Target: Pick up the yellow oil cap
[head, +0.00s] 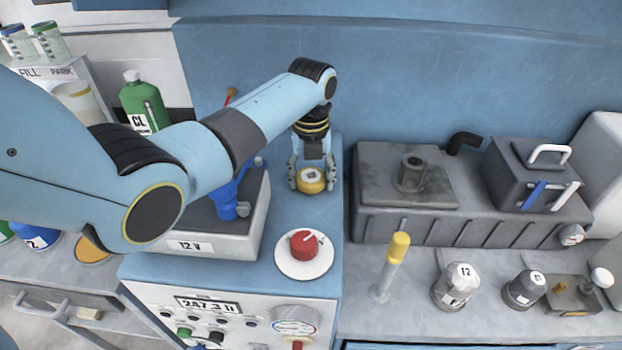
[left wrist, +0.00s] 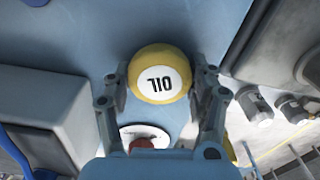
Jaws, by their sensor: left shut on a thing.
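The yellow oil cap (head: 311,181) is a round yellow piece with a white label on top. In the left wrist view the cap (left wrist: 159,74) shows the word OIL and sits between the two fingers. My left gripper (head: 311,174) points down over the blue surface behind the red knob and is shut on the cap. The gripper also shows in the left wrist view (left wrist: 160,82). I cannot tell whether the cap touches the surface below it. My right gripper is not in view.
A red knob (head: 304,244) on a white disc stands in front of the cap. A box marked 12 V (head: 197,245) is at the left. A grey ribbed block (head: 400,230) stands at the right. A yellow-topped clear tube (head: 398,248) and small bottles stand at front right.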

